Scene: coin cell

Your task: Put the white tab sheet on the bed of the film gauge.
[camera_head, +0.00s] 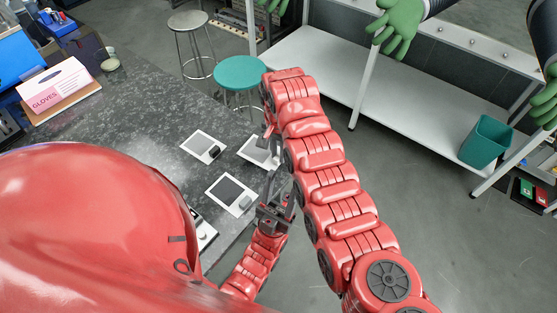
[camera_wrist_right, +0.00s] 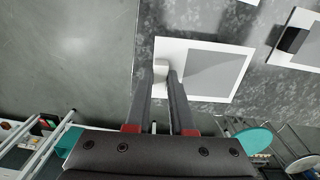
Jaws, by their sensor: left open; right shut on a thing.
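The white tab sheet (camera_wrist_right: 195,92), a white plate with a grey square, fills the middle of the right wrist view. My right gripper (camera_wrist_right: 160,78) is shut on its white tab at the plate's left edge. In the head view the sheet (camera_head: 257,152) is partly hidden by my right arm and gripper (camera_head: 269,138); whether it is lifted cannot be told. My left gripper (camera_head: 281,187) is open and empty, below it near the table edge. A whitish device (camera_head: 205,232), perhaps the film gauge, is mostly hidden behind my red body; its bed does not show.
A black-tab sheet (camera_head: 192,146) and a grey-tab sheet (camera_head: 219,193) lie on the dark speckled table (camera_head: 150,115). A glove box (camera_head: 55,87) stands at the far left. A teal stool (camera_head: 240,72) stands beyond the table. The table's middle left is clear.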

